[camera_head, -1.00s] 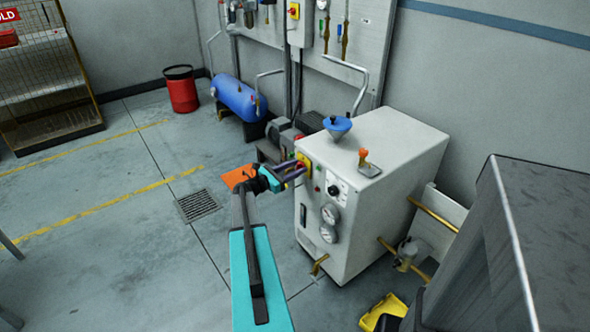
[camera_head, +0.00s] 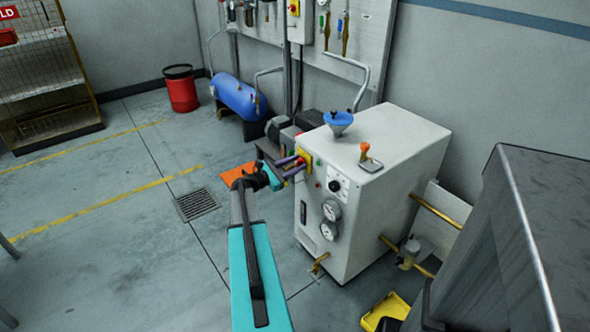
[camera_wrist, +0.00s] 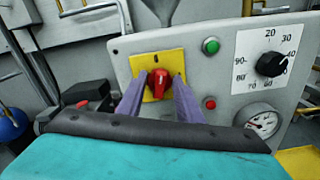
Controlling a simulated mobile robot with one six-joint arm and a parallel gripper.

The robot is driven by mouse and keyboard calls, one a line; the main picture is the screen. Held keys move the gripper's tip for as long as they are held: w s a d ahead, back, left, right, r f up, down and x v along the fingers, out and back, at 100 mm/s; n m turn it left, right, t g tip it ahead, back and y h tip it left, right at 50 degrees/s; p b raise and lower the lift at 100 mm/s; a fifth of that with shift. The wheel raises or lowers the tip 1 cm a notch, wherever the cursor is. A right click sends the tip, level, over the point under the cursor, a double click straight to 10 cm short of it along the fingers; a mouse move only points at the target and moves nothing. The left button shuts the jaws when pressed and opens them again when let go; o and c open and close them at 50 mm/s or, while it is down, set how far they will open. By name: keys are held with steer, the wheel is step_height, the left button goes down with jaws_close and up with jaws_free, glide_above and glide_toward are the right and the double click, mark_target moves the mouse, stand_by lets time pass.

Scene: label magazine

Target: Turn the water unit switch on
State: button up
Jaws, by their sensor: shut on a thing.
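The water unit (camera_head: 375,190) is a pale grey cabinet right of the middle in the head view. Its switch is a red knob (camera_wrist: 159,82) on a yellow plate (camera_wrist: 174,63), high on the front panel in the wrist view. A mark shows on the plate above the knob. My gripper (camera_wrist: 160,95) has its two purple fingers on either side of the red knob and is shut on it. The fingers hide the knob's lower sides. In the head view my gripper (camera_head: 294,166) reaches the panel's upper left corner.
A green button (camera_wrist: 211,45), a red button (camera_wrist: 210,103), a black dial (camera_wrist: 271,64) and a gauge (camera_wrist: 262,122) sit right of the switch. A blue funnel (camera_head: 338,119) and an orange-topped lever (camera_head: 366,150) stand on top. A dark grey cabinet (camera_head: 520,240) stands at the right.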

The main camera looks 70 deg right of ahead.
steer(key=m+b, duration=0.1)
steer(key=b, duration=0.1)
steer(key=m+b, duration=0.1)
steer(key=m, duration=0.1)
steer(key=shift+f+m+b, duration=0.2)
steer(key=shift+m+b, duration=0.1)
steer(key=shift+b, duration=0.05)
steer(key=m+b, duration=0.4)
steer(key=shift+b, duration=0.3)
steer(key=m+b, duration=0.4)
steer(key=b, duration=0.1)
steer(key=shift+m, duration=0.4)
steer(key=shift+r+m+b, duration=0.1)
steer(key=shift+m+b, duration=0.9)
steer(key=shift+b, duration=0.2)
steer(key=o, duration=1)
steer(key=shift+c, duration=0.2)
steer(key=shift+o, duration=0.3)
steer(key=shift+s, duration=0.1)
steer(key=shift+a, duration=0.1)
steer(key=p+v, duration=0.2)
steer(key=v, duration=1.1)
steer(key=shift+a, duration=0.25)
